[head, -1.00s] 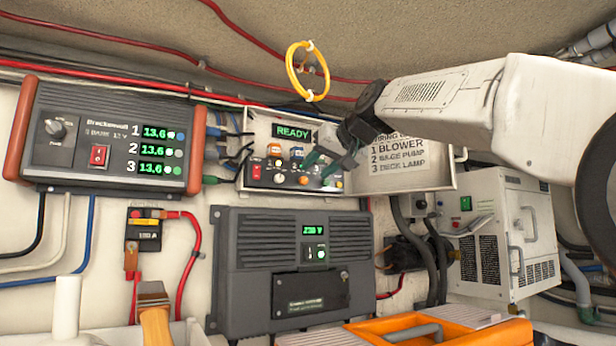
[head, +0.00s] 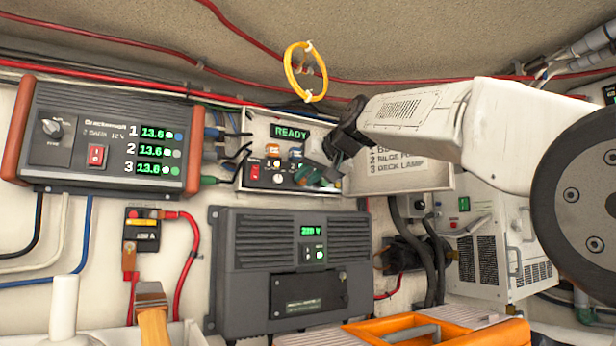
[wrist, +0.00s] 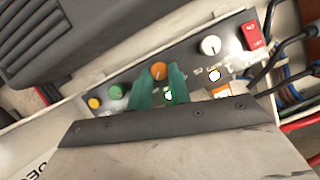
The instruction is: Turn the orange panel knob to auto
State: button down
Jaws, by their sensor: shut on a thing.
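The orange knob (wrist: 159,69) is on the dark control panel (wrist: 132,84), between a green button and a white knob in the wrist view. The two green fingers of my gripper (wrist: 161,78) are on either side of it, shut on it. Its pointer and label cannot be read. In the head view my gripper (head: 308,174) reaches the right part of the panel from the right, and its fingers hide the orange knob. The panel's green display (head: 291,132) reads READY.
A white knob (wrist: 210,45) and a red switch (wrist: 252,36) are beside the orange knob; green (wrist: 116,91) and yellow (wrist: 95,104) buttons are on the other side. The open panel lid (head: 415,178) is close to my gripper. A yellow ring (head: 305,72) hangs above.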

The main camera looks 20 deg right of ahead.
jog(key=shift+s+a+n+t+h, duration=0.1)
jog(key=shift+a+n+t+h, duration=0.05)
jog(key=shift+n+h, duration=0.65)
jog(key=shift+w+a+n+t+h, duration=0.15)
jog(key=shift+n+h, duration=0.4)
jog(key=shift+n, duration=0.6)
jog(key=shift+s+a+n+t+h, duration=0.2)
jog(key=shift+n+h, duration=0.45)
jog(key=shift+n, duration=0.3)
jog(key=shift+f, duration=0.1)
jog(key=c, duration=1.3)
grip_release()
jog(key=v, duration=0.7)
jog(key=shift+s, duration=0.35)
